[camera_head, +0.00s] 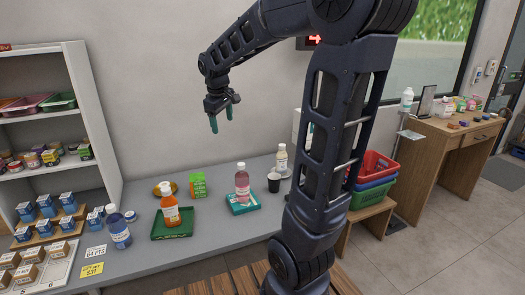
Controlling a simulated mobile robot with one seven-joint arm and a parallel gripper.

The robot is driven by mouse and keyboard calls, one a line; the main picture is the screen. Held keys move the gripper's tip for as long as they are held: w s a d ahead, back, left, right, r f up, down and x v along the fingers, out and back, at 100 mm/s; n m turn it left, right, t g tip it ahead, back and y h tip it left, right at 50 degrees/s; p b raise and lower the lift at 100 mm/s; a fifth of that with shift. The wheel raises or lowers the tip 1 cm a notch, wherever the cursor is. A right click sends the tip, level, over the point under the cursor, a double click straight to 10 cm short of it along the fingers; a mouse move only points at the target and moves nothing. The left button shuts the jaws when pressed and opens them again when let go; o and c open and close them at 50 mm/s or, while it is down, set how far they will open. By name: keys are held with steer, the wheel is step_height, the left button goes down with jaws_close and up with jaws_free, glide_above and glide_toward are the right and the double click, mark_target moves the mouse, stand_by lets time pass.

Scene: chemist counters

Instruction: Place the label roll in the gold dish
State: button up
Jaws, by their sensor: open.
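The gold dish (157,191) sits on the grey counter near the wall, partly hidden behind an orange bottle with a white cap. I cannot pick out a label roll with certainty; it may be hidden behind my arm or among the other items. My gripper (221,121) hangs high in front of the wall, above the back of the counter. Its two teal fingers point down and stand apart, with nothing between them. It is well above the dish and to its right.
The orange bottle (171,211) stands on a green tray (158,235). A green box (198,186), a pink bottle (242,184) on a teal tray, a black cup (274,183) and a white bottle (282,160) stand rightward. A blue bottle (119,232) stands left. My arm hides part of the right side.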

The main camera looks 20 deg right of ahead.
steer(key=s+d+f+m+t, duration=0.1)
steer(key=s+d+m, duration=0.2)
steer(key=s, duration=0.8)
steer(key=s+d+f+m+y, duration=0.1)
steer(key=s+d+f+m, duration=0.1)
steer(key=s, duration=0.8)
steer(key=d+m, duration=0.1)
steer(key=m, duration=0.1)
steer(key=shift+s+d+m+t, duration=0.2)
steer(key=shift+s+m+t, duration=0.15)
steer(key=shift+m+t, duration=0.05)
